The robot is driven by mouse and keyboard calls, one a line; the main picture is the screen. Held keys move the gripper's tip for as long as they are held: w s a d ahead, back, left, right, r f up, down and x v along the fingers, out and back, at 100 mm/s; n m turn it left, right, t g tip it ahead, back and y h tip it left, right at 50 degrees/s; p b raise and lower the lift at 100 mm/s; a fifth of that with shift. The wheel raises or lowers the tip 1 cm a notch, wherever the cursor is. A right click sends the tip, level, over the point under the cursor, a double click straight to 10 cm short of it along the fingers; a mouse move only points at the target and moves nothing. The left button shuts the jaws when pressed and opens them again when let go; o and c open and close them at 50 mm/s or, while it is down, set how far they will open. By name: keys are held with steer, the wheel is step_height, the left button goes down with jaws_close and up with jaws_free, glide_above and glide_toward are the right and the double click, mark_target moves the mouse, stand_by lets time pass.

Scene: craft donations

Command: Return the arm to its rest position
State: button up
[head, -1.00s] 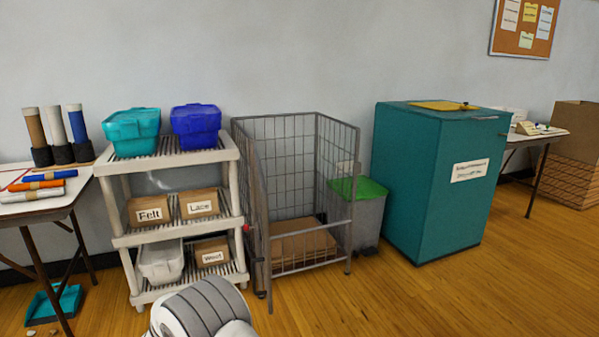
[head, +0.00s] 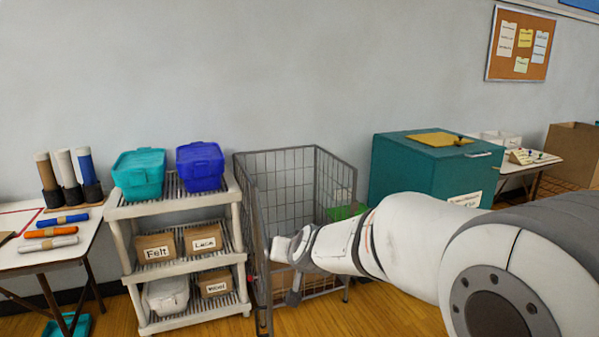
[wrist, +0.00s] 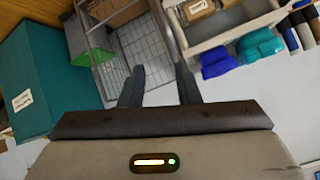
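My gripper (wrist: 160,84) shows in the wrist view with its two dark fingers apart and nothing between them. Past the fingertips are the wire cage and the pale wall, seen upside down. In the head view my arm reaches in from the lower right, and its far end is in front of the wire cage (head: 297,168). The fingers cannot be made out clearly there. The arm hides part of the cage front and the lower part of the teal cabinet (head: 425,165).
A white shelf (head: 180,205) with teal (head: 139,173) and blue (head: 200,167) bins stands left of the cage. A table (head: 75,255) with rolls is at the far left. Another table (head: 545,160) and a cardboard box (head: 572,150) are at the right.

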steer(key=s+d+r+g+h+p, duration=0.1)
steer(key=s+d+r+g+p, duration=0.1)
steer(key=s+d, duration=0.3)
steer(key=s+d+r+g+h+p, duration=0.1)
steer(key=s+d, duration=0.5)
steer(key=s, duration=0.7)
steer(key=s+d+r+g+h+p, duration=0.1)
steer(key=s+d+r+g+p, duration=0.2)
steer(key=s+d+p, duration=0.3)
steer(key=s+g, duration=0.1)
steer(key=s, duration=0.2)
steer(key=shift+s+d+r, duration=0.2)
steer(key=shift+s+r, duration=0.1)
steer(key=shift+r, duration=0.1)
